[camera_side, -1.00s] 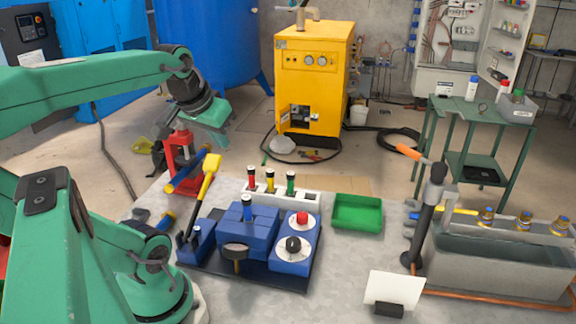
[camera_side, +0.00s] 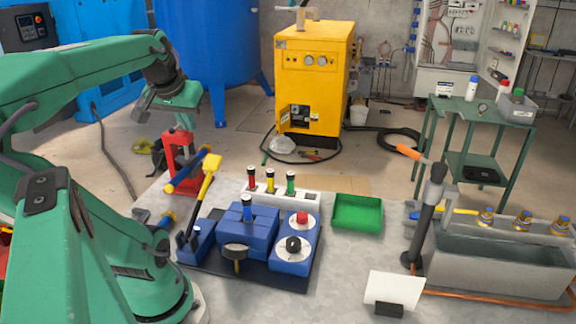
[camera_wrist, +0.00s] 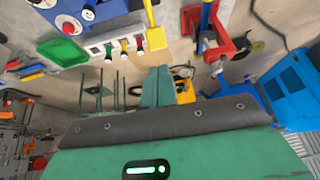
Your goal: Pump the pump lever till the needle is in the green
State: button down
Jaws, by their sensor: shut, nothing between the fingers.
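The pump lever, with a thick yellow grip (camera_side: 209,168), leans up and to the right from the left side of the blue pump unit (camera_side: 250,227). It also shows at the top of the wrist view as a yellow bar (camera_wrist: 150,12). My gripper (camera_side: 172,100) is shut and empty, above and to the left of the lever and clear of it. Its closed teal fingers (camera_wrist: 158,88) show in the wrist view. A round dark gauge (camera_side: 234,252) stands at the unit's front. Its needle and green zone cannot be made out.
A red stand with a blue bar (camera_side: 181,147) is close to the lever's left. A green tray (camera_side: 357,212) and grey water tank (camera_side: 500,264) are to the right.

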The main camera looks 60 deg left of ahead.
aim_at(211, 161)
jog(key=shift+f, duration=0.1)
jog(key=shift+w+d+x, duration=0.1)
jog(key=shift+x, duration=2.2)
jog(key=shift+w+d+x, duration=0.1)
jog(key=shift+x, duration=2.2)
jog(key=shift+w+d+x, duration=0.1)
jog(key=shift+x, duration=2.2)
jog(key=shift+f, duration=0.1)
